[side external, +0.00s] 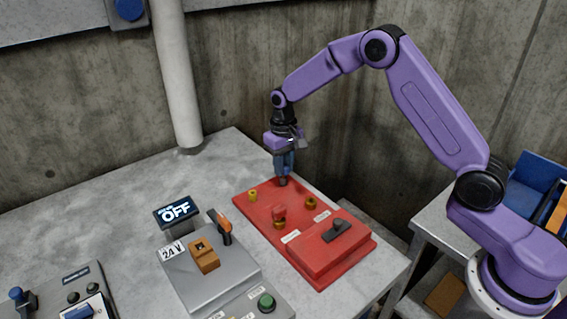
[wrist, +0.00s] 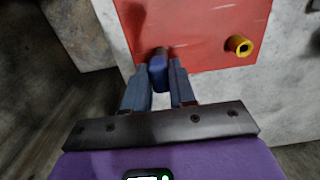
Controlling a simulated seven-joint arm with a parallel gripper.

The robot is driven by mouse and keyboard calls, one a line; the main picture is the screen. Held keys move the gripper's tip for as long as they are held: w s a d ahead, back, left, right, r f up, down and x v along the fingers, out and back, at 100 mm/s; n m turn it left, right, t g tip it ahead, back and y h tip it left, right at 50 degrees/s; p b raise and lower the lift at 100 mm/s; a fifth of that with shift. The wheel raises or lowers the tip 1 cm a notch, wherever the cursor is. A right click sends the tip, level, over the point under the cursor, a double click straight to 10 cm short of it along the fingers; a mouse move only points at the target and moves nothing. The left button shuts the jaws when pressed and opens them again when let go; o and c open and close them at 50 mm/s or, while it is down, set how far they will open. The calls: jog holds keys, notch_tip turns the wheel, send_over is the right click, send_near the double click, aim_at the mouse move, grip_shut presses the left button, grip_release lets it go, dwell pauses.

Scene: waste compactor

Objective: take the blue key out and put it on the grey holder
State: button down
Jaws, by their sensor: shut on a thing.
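My gripper (side external: 284,178) points down over the far left end of the red panel (side external: 263,207). In the wrist view, its two blue-grey fingers (wrist: 160,60) are closed around the blue key (wrist: 158,74), with the red panel (wrist: 200,30) just beyond. The key's lower end is hidden, so I cannot tell whether it still sits in a socket. In the side view the key is not distinct from the blue fingers. I cannot clearly identify the grey holder; a grey console (side external: 228,277) stands left of the red panel.
The red panel carries yellow rings (side external: 311,203), a red knob (side external: 279,212) and a dark handle (side external: 338,228). The console has an orange block (side external: 204,256), an orange lever (side external: 221,222) and an OFF display (side external: 176,211). Bare table (side external: 100,215) lies behind and left.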

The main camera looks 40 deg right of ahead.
jog(key=shift+f, duration=0.55)
dwell(0.9)
jog(key=c, duration=0.8)
grip_release()
jog(key=shift+c, duration=0.2)
jog(key=shift+c, duration=0.4)
jog(key=shift+r, duration=0.1)
jog(key=shift+r, duration=3.4)
